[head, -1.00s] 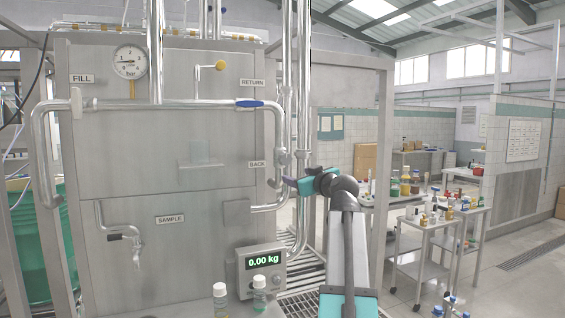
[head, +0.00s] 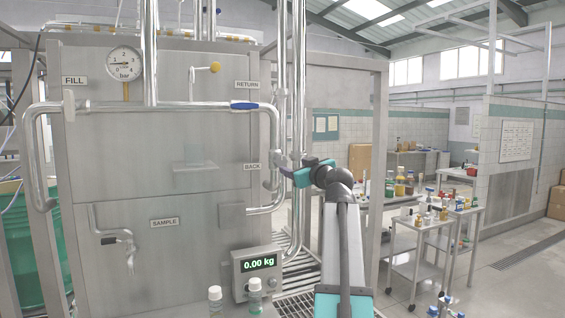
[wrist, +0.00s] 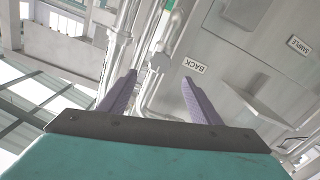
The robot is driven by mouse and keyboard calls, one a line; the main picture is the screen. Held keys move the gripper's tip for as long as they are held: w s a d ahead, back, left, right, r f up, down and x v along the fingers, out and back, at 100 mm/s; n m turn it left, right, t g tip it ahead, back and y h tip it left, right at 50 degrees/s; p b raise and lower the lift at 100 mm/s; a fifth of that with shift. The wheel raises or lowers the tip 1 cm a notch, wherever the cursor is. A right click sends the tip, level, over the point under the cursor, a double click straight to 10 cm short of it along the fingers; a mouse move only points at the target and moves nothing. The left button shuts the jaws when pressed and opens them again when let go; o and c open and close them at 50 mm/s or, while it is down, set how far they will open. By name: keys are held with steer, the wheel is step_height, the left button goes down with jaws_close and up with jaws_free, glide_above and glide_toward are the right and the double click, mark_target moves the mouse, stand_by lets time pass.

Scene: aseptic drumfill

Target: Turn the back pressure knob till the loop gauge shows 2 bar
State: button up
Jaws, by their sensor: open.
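The loop gauge (head: 124,63), a round white dial marked bar, sits at the upper left of the steel panel. Its dark needle seems to point left, but the value is too small to read surely. The BACK label (head: 252,167) is at the panel's right edge; it also shows in the wrist view (wrist: 194,66). Beside it a grey fitting (wrist: 160,61) sits on the steel pipe, apparently the back pressure knob. In the head view my gripper largely hides it. My gripper (head: 281,162) is open, its purple fingers pointing at the fitting, which shows between the fingertips (wrist: 158,80) with nothing gripped.
Vertical steel pipes (head: 291,70) stand close to my gripper. A scale display (head: 260,264) reading 0.00 kg and small bottles (head: 215,296) are below.

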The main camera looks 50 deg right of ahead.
mark_target(282, 161)
steer(key=p+x, duration=0.3)
steer(key=x, duration=0.8)
steer(key=shift+w+r, duration=0.1)
steer(key=c, duration=0.9)
steer(key=shift+d, duration=0.4)
steer(key=shift+c, duration=0.7)
steer(key=shift+a, duration=0.3)
